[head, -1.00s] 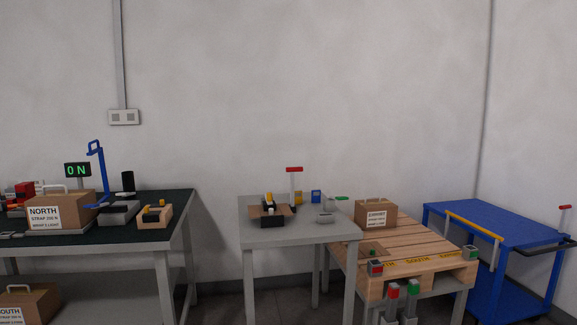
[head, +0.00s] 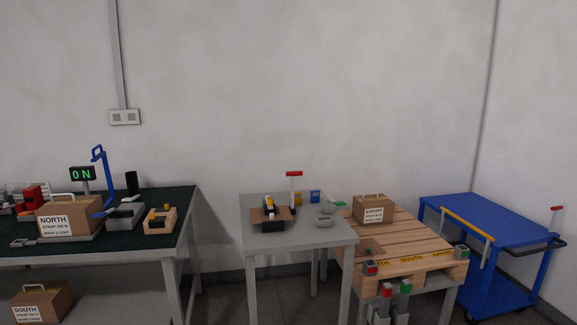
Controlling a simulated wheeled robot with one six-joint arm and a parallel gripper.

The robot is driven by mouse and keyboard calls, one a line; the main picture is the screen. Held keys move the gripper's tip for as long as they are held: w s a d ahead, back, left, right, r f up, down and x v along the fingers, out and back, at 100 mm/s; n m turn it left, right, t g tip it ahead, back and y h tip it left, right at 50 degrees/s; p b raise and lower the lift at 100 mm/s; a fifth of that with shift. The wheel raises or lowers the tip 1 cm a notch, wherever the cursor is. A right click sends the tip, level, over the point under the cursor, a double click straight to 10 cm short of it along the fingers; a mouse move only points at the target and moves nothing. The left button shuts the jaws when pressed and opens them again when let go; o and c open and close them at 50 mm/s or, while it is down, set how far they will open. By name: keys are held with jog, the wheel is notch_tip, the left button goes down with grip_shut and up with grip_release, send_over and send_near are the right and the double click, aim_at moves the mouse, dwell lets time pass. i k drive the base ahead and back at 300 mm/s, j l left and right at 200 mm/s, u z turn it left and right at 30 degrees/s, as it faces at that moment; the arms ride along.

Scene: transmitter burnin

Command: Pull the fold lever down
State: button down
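An upright white post with a red bar grip, which looks like the fold lever (head: 294,175), stands at the back of the small grey table (head: 300,243) in the middle of the head view. It is upright, with its red grip at the top. In front of it to the left is a small black device with brown flaps (head: 260,214). Its fine detail is too small to tell. My gripper is not in view, so nothing shows it near the lever.
A dark-topped bench (head: 150,245) with a NORTH box (head: 70,202) stands at left. A wooden pallet (head: 420,232) with an EXPORT box (head: 372,206) adjoins the grey table at right. Red and green posts stand before it. A blue cart (head: 480,210) is at far right.

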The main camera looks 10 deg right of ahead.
aim_at(291, 174)
jog(key=i+l, duration=0.15)
jog(key=i, duration=0.5)
jog(key=i+l, duration=0.2)
jog(key=i, duration=0.5)
jog(key=i+l, duration=0.15)
jog(key=i, duration=0.5)
jog(key=i+l, duration=0.15)
jog(key=i, duration=0.55)
